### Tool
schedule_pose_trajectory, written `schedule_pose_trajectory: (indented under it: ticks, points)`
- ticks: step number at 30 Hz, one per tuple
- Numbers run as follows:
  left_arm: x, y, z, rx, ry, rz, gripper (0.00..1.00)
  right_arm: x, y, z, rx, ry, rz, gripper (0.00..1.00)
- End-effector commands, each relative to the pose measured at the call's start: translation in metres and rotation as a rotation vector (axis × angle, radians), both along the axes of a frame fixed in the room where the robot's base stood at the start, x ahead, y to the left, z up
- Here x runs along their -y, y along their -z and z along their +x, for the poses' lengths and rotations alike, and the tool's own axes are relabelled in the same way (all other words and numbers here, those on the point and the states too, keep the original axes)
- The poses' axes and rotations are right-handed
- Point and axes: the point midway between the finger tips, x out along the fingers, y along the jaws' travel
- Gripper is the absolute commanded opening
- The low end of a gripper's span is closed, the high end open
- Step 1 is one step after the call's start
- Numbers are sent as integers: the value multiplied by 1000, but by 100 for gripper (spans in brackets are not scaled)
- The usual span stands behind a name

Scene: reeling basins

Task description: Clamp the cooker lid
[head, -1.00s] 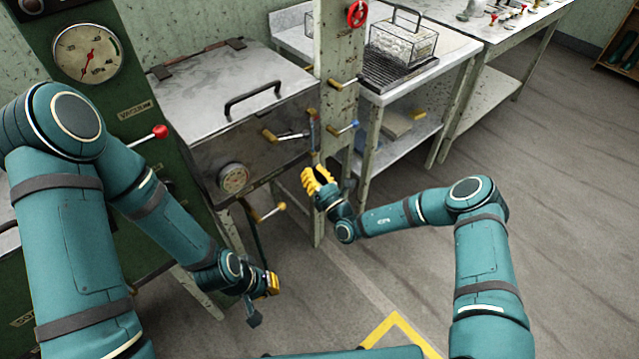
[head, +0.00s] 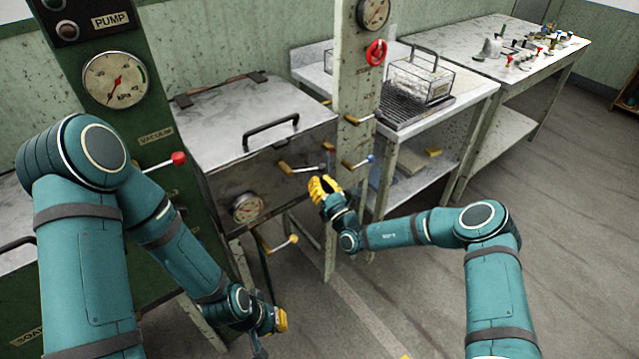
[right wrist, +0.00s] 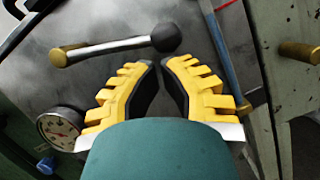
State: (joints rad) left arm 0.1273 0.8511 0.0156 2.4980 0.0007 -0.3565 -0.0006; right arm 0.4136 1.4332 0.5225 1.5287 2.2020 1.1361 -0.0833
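The cooker is a grey metal box whose lid (head: 225,110) lies closed, with a black bar handle (head: 270,131) near its front edge. A clamp lever (head: 305,168) with a brass hub and dark ball knob sits on the upper front face. It also shows in the right wrist view (right wrist: 110,47), lying nearly level, knob to the right. My right gripper (head: 322,187) is just below and in front of the knob. In the right wrist view its yellow fingers (right wrist: 164,66) are apart, with nothing between them. My left gripper (head: 280,320) hangs low, its fingers mostly hidden.
The floor at right is clear.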

Motion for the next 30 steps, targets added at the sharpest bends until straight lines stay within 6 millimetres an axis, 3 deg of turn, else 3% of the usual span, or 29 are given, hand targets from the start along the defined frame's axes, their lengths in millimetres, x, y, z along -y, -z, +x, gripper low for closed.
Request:
schedule_pose_trajectory:
  ticks: [30]
  points:
    - [1, -19, -4, -9, 2, -1, 0, 11, -22, 8, 130, 2, -174, 0]
